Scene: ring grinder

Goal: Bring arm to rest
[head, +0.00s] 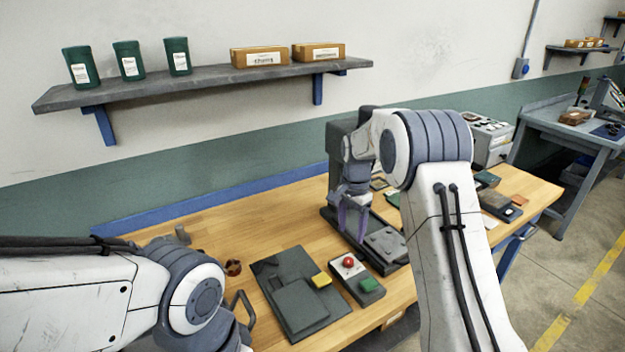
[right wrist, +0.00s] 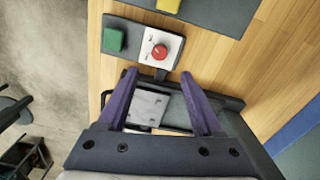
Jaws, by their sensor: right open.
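My right arm reaches over the workbench in the head view. Its gripper (head: 353,233) points down over the dark base of a bench machine (head: 392,262). In the right wrist view the purple fingers (right wrist: 158,75) are apart with nothing between them; a light grey plate (right wrist: 147,107) of the machine shows beyond the gap. I cannot tell the exact height of the fingertips above the machine. My left arm (head: 150,295) comes in at the lower left; its gripper is not visible.
A control box (head: 356,279) with a red knob and green button stands beside the machine. A dark pad (head: 298,300) with a yellow block (head: 321,279) lies left of it. A wall shelf (head: 205,80) hangs behind. Bare wood (head: 250,225) is free at back left.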

